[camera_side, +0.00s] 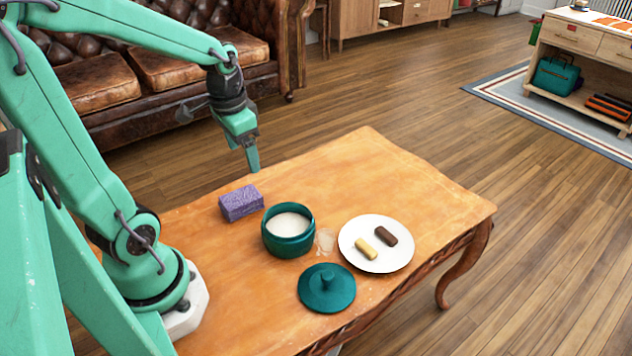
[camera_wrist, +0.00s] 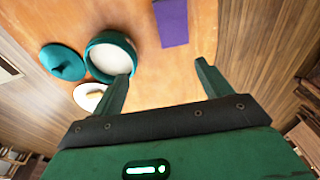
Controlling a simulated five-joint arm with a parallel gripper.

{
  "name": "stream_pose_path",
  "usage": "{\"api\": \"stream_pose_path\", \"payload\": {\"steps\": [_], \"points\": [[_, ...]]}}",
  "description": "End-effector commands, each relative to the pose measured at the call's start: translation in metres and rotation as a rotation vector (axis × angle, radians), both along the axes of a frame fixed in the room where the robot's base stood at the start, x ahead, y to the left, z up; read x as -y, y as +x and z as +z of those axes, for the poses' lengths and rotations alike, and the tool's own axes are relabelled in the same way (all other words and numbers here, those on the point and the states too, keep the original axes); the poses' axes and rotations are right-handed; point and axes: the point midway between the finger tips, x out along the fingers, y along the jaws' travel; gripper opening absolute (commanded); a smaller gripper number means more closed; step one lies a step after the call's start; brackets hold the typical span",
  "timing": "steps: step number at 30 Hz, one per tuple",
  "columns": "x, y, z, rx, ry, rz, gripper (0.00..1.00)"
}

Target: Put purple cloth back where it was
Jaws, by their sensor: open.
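The purple cloth (camera_side: 241,203) is a thick folded block lying on the wooden table, left of a teal pot. It also shows at the top of the wrist view (camera_wrist: 172,22). My gripper (camera_side: 252,160) hangs in the air above the far part of the table, beyond the cloth. In the wrist view my gripper (camera_wrist: 160,85) has its two fingers spread apart with nothing between them. The cloth lies ahead of the fingertips and is not touched.
The teal pot (camera_side: 288,247) holds white contents and stands open. Its teal lid (camera_side: 327,288) lies on the table in front. A white plate (camera_side: 375,262) holds a yellowish piece and a brown piece. A pale smear (camera_side: 325,241) lies between pot and plate. The table's far right (camera_side: 400,175) is clear.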

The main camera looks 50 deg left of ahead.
Motion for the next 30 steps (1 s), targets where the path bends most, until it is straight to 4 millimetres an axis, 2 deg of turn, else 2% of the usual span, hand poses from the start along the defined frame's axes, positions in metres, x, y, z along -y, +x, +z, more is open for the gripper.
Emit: {"api": "stream_pose_path", "payload": {"steps": [6, 15, 21, 30], "points": [[0.043, -0.004, 0.035, 0.134, 0.018, -0.010, 0.78], [0.092, -0.021, 0.069, 0.304, -0.015, -0.015, 0.78], [0.107, -0.031, 0.079, 0.365, -0.042, -0.013, 0.78], [0.110, -0.033, 0.081, 0.376, -0.049, -0.011, 0.78]]}}
